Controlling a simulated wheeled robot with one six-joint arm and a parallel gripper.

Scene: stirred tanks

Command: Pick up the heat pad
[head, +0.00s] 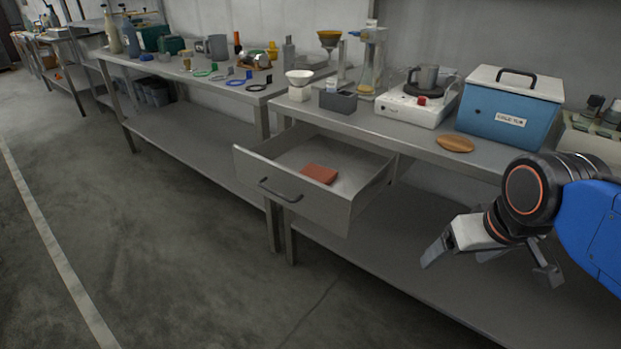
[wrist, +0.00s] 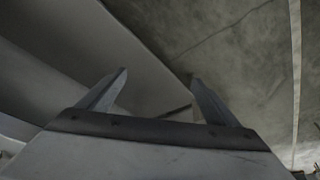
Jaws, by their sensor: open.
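A flat red-brown pad (head: 320,174), which looks like the heat pad, lies in the open drawer (head: 300,205) under the right bench in the head view. Nothing covers it. My gripper (head: 490,264) is to the right of the drawer and apart from it, in front of the bench and above its lower shelf. Its two fingers are spread and nothing is between them. In the wrist view my gripper (wrist: 158,76) also shows open and empty, and the pad is not in view there.
The drawer front with its dark handle (head: 281,190) sticks out from the bench. On the bench top stand a blue cold box (head: 508,110), a hot plate (head: 410,105) with a metal cup, a brown oval piece (head: 455,144) and a grey block (head: 338,101). The floor before the benches is clear.

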